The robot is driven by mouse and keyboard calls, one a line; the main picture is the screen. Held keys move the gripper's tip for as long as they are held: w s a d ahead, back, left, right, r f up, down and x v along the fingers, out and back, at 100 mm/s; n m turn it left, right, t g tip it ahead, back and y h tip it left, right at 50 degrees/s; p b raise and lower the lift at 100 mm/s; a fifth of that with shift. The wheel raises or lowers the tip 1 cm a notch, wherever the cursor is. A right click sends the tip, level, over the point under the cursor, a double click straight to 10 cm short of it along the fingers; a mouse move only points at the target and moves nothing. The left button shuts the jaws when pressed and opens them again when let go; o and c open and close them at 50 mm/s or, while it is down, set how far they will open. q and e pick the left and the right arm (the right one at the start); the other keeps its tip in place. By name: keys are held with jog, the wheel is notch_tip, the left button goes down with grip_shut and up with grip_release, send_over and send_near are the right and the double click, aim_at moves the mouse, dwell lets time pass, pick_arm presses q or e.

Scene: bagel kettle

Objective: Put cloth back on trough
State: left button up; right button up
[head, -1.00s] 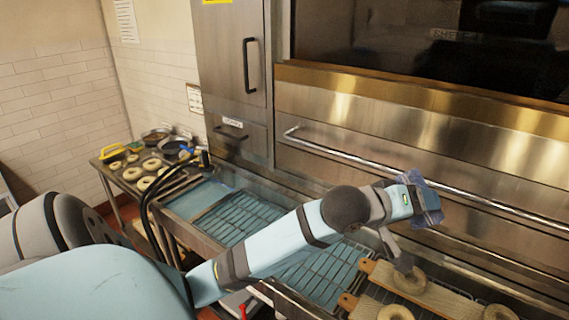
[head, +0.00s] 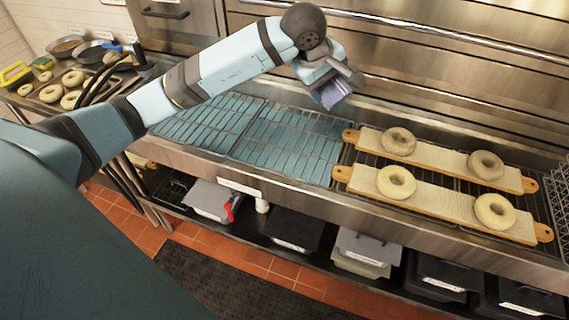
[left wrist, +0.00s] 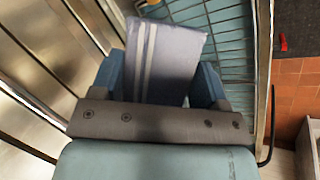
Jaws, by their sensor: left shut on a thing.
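My left gripper (head: 334,86) is shut on a folded grey-blue cloth (head: 336,96). In the left wrist view, the cloth (left wrist: 172,62) has two pale stripes and sits between the two blue fingers (left wrist: 160,80). The gripper is held above the far side of the steel trough (head: 290,188), over its wire racks (head: 285,140). The cloth looks clear of the racks. My right gripper is not in view.
Two wooden boards (head: 450,165) with bagels lie on the trough's right part. A tray (head: 48,100) of bagels and pans (head: 90,52) stand at the far left. A steel oven front (head: 450,60) rises behind. The wire racks left of the boards are empty.

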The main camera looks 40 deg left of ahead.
pick_arm(q)
jog(key=a+f+n+g+b, duration=0.3)
jog(key=a+f+n+b, duration=0.1)
jog(key=a+f+n, duration=0.1)
jog(key=n+g+h+b, duration=0.1)
jog(key=n+h+b, duration=0.1)
jog(key=n+h, duration=0.1)
send_over(293, 156)
jog(key=a, duration=0.1)
jog(key=f, duration=1.5)
jog(key=shift+s+f, duration=0.15)
jog(key=shift+s, duration=0.05)
notch_tip(293, 156, down, 5)
jog(key=shift+r, duration=0.2)
jog(key=shift+f, duration=0.2)
jog(key=o, duration=0.8)
jog(key=shift+a, duration=0.1)
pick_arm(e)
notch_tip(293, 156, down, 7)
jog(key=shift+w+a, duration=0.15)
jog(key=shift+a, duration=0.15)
pick_arm(q)
jog(key=shift+r, duration=0.2)
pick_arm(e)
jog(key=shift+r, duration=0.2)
